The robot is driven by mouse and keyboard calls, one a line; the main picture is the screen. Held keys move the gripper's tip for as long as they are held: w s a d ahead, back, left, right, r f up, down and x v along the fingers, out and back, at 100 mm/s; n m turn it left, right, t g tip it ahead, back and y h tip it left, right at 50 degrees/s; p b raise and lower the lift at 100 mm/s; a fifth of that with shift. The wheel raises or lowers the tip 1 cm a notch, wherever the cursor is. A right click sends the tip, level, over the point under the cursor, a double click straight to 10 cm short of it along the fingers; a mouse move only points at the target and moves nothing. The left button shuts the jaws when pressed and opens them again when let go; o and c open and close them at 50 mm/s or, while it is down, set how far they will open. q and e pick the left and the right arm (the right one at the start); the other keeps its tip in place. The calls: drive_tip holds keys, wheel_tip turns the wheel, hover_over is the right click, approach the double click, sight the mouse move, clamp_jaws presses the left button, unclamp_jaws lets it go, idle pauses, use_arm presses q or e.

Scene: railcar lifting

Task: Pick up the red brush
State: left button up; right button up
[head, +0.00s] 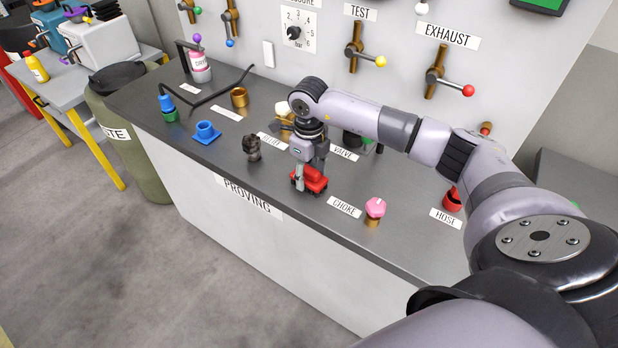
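A small red block-like object (314,181), which may be the red brush, is on the dark counter top near its front edge, between the valve and choke labels. My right gripper (309,177) points down right at it, with one grey finger in front of the red object's left part. The far finger is partly hidden, so I cannot tell whether the fingers grip it or only stand around it. The object looks at or very near counter height. My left gripper is not in view.
On the counter (218,175) stand a dark knobbed part (252,147), a blue fitting (206,132), a brass cup (239,97), a pink knob (375,208) and a red part (452,199) by the hose label. A panel with valve levers (436,80) rises behind.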

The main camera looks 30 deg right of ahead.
drive_tip(key=c, duration=0.9)
drive_tip(key=shift+o, duration=0.2)
drive_tip(key=shift+r, duration=0.1)
wheel_tip(320, 180, up, 14)
drive_tip(key=b, duration=0.4)
wheel_tip(320, 180, up, 6)
drive_tip(key=p, duration=0.1)
hover_over(309, 168)
